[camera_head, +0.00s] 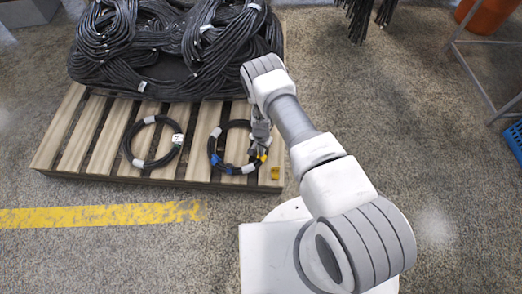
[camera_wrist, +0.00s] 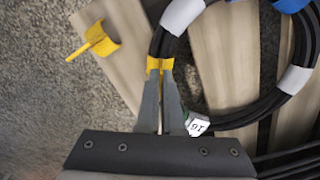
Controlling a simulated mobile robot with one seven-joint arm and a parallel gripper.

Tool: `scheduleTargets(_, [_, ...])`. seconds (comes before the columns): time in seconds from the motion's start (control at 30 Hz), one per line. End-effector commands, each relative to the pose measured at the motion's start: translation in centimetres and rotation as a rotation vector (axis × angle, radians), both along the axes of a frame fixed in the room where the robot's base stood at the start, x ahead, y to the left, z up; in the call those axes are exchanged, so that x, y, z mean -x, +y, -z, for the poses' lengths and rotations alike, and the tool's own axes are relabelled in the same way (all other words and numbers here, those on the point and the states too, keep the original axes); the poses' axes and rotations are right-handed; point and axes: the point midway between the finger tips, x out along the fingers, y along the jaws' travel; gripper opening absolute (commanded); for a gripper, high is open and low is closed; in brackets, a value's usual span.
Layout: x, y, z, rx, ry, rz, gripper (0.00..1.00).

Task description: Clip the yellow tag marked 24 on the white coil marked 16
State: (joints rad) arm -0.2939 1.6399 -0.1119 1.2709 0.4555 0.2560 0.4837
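A black hose coil (camera_head: 211,150) with white and blue bands lies on the pallet. In the wrist view its white label (camera_wrist: 197,124) reads 16. My gripper (camera_wrist: 161,76) is at the coil's edge, its fingers close together on the narrow tab of a yellow tag (camera_wrist: 160,63). That tag lies against the hose; I cannot tell whether it is fully around it, and no number shows. In the head view the tag (camera_head: 262,157) is a small yellow spot below my gripper (camera_head: 261,146).
A second yellow tag (camera_wrist: 97,40) lies loose on the pallet corner, also in the head view (camera_head: 275,173). Another black coil (camera_head: 130,143) with white bands lies to the left. A large hose heap (camera_head: 175,45) covers the pallet's (camera_head: 60,150) back. The floor in front is clear.

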Motion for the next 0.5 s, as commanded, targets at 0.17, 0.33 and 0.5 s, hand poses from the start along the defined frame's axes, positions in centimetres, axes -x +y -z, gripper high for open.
scheduleTargets(0.17, [-0.01,0.0,-0.02,0.001,-0.001,0.0,0.0])
scheduleTargets(0.33, [-0.01,0.0,-0.02,0.001,-0.001,0.0,0.34])
scheduleTargets(0.5, [-0.01,0.0,-0.02,0.001,-0.001,0.0,0.39])
